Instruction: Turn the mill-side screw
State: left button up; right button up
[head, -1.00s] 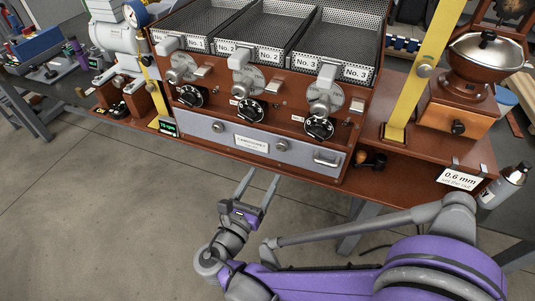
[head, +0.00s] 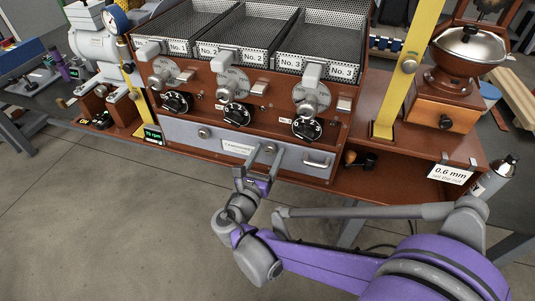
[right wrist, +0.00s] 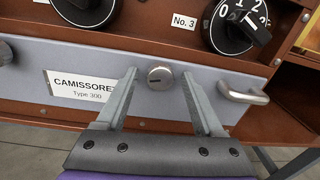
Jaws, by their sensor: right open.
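The mill-side screw (head: 270,148) is a round metal slotted head on the grey front panel (head: 182,134), right of the CAMISSORE label. In the right wrist view the screw (right wrist: 160,77) shows between my fingertips, its slot lying roughly level. My right gripper (head: 259,158) is open and empty, its two fingers pointing at the panel on either side of the screw. I cannot tell whether the fingertips touch the panel. A second screw (head: 204,132) sits left of the label. My left gripper is not in view.
A metal handle (right wrist: 243,94) projects from the panel just right of my right finger. Black dials (head: 307,129) sit above the panel. The mill (head: 448,105) stands at the right, behind a yellow strap (head: 405,80). Open floor lies in front at the left.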

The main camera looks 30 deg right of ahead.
grip_shut()
jog(key=shift+m, duration=0.3)
jog(key=m+p, duration=0.2)
jog(key=m, duration=0.2)
jog(key=shift+r, duration=0.1)
jog(key=m+p, duration=0.1)
jog(key=m, duration=0.4)
jog(key=shift+m+y+p, duration=0.3)
jog(key=shift+p, duration=0.05)
jog(key=m+p, duration=0.1)
jog(key=m, duration=0.4)
jog(key=m+p, duration=0.1)
jog(key=m, duration=0.4)
dwell(0.4)
